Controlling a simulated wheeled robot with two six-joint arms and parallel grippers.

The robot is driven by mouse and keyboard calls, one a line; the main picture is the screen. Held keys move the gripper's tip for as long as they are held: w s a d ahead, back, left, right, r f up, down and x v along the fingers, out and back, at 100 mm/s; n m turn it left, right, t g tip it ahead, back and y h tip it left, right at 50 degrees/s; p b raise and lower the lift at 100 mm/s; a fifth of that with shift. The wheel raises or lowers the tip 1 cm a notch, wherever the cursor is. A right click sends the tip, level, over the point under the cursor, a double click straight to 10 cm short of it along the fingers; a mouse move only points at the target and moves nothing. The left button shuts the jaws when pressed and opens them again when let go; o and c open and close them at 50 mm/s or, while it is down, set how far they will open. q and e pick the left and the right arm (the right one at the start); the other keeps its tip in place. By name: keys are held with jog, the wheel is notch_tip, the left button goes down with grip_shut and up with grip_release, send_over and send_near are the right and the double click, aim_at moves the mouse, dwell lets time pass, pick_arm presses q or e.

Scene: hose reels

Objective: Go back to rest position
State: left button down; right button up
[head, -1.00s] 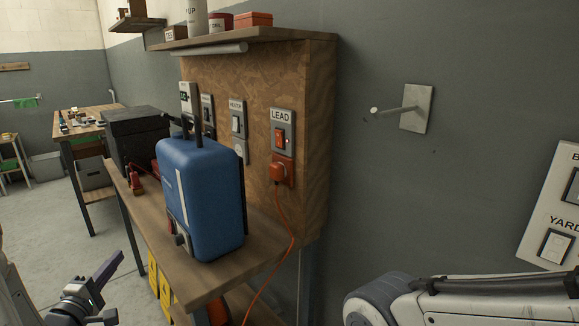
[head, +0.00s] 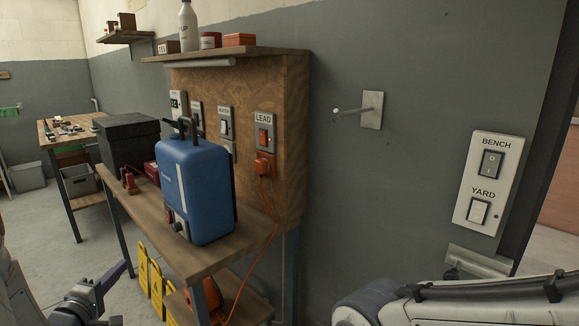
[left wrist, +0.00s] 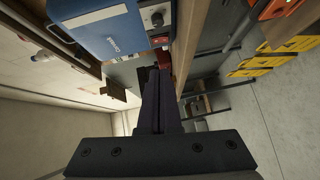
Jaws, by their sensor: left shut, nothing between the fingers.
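My left gripper (head: 122,268) is at the lower left of the head view, in front of the wooden bench and left of its near corner. Its dark fingers are together and hold nothing. In the left wrist view the shut fingers (left wrist: 160,90) point away from the camera, with the blue box above them at the top. My right arm crosses the lower right of the head view; its gripper is out of the picture.
A bench (head: 190,262) carries a blue box (head: 195,190) and a black box (head: 128,140). An orange cord (head: 274,235) hangs from the LEAD socket (head: 264,164). A BENCH/YARD switch plate (head: 488,184) is on the grey wall. Open floor lies left.

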pick_arm(q)
jog(key=w+d+r+m+g+p, duration=0.2)
jog(key=w+d+m+g, duration=0.3)
jog(key=d, duration=0.5)
jog(key=s+d+r+m+g+p, duration=0.1)
jog(key=s+d+m, duration=0.2)
jog(key=d, duration=0.3)
jog(key=s+d+r+m+g+h+p, duration=0.1)
jog(key=s+d+m+g+p, duration=0.15)
jog(key=d, duration=0.25)
jog(key=s+d+r+m+g+p, duration=0.1)
jog(key=s+d+m, duration=0.15)
jog(key=d, duration=0.35)
jog(key=s+d+r+m+g+p, duration=0.1)
jog(key=s+d+m, duration=0.4)
jog(key=s, duration=0.7)
jog(key=s+d+r+m+g+p, duration=0.2)
jog(key=s+d+m+g, duration=0.3)
jog(key=s, duration=0.7)
jog(key=shift+s+d+r+m+g+h, duration=0.2)
jog(key=shift+d+r+m+g+h, duration=0.1)
jog(key=shift+r+m+g, duration=0.4)
jog(key=shift+f, duration=0.1)
